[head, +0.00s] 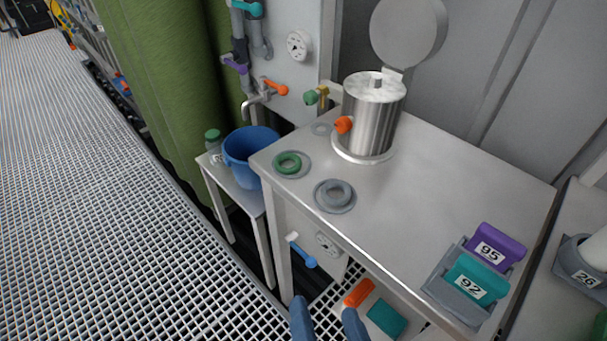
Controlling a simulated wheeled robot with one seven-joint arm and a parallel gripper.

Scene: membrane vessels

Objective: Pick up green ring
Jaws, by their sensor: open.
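The green ring (288,163) lies on a round grey holder (303,172) near the left front corner of the metal bench (440,190). It lies flat and nothing covers it. My gripper (328,318) shows at the bottom edge of the head view as two blue fingers. They are apart, with nothing between them. The gripper is in front of the bench, below and to the right of the green ring, well away from it. The rest of the gripper is out of view.
A grey ring (335,193) lies on a similar holder beside the green one. A metal vessel (372,120) with an orange knob stands behind. A blue bucket (250,155) stands left on a lower table. Numbered blocks (470,280) sit at right. The bench middle is clear.

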